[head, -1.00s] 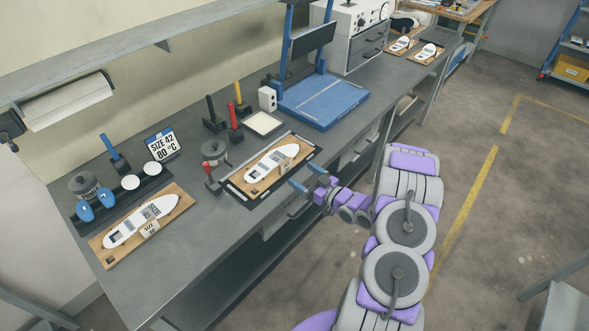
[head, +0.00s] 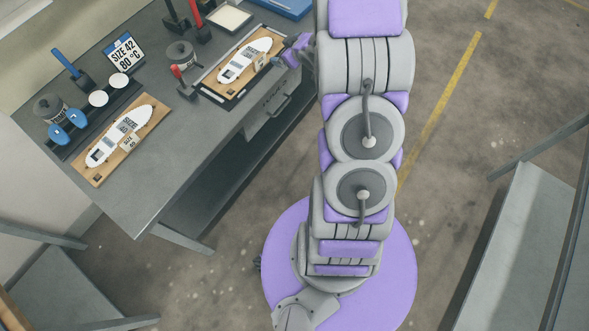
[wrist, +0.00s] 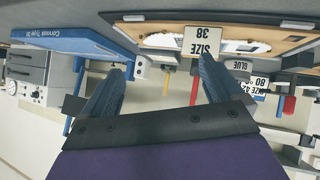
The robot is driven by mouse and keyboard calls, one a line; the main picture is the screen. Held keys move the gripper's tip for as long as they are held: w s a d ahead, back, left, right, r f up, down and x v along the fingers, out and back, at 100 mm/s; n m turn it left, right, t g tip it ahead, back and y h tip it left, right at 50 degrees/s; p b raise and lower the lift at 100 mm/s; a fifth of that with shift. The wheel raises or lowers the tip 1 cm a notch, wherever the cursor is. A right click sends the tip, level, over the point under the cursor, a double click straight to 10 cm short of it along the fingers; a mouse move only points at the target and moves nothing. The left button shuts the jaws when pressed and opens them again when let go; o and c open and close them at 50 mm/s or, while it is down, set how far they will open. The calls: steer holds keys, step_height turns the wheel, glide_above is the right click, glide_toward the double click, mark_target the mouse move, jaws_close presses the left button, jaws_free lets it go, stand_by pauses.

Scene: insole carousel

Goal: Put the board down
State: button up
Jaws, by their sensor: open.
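A wooden board (head: 228,84) with a white insole shape on it lies on a dark framed bed at the table's front edge. Its tag reads SIZE 38 in the wrist view (wrist: 203,42), which is upside down. My gripper (wrist: 160,65) is open, with nothing between its two blue fingers. In the head view my gripper (head: 284,58) is beside the board's right end, apart from it as far as I can tell; its fingertips are partly hidden. A second board (head: 96,178) with a white insole shape and a small tag lies at the left of the table.
A rack (head: 75,136) with blue and white pads, a SIZE 42 80 °C sign (head: 124,53) and a grey reel (head: 181,52) stand on the table (head: 185,135). Red and blue handled tools stand behind. A blue machine (wrist: 65,42) shows in the wrist view. The floor in front is mostly open.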

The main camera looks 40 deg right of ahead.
steer(key=s+a+r+m+g+h, duration=0.3)
steer(key=s+a+r+g, duration=0.3)
steer(key=s+r, duration=0.55)
steer(key=s+a+r+g+y, duration=0.1)
steer(key=s+a+r+g, duration=0.1)
steer(key=s+a, duration=0.8)
steer(key=s+a+r+g+y, duration=0.2)
steer(key=s+a, duration=0.8)
steer(key=s, duration=1)
steer(key=shift+r+m+g+y, duration=0.35)
steer(key=shift+r+g, duration=0.3)
steer(key=shift+g, duration=0.55)
steer(key=shift+c, duration=0.2)
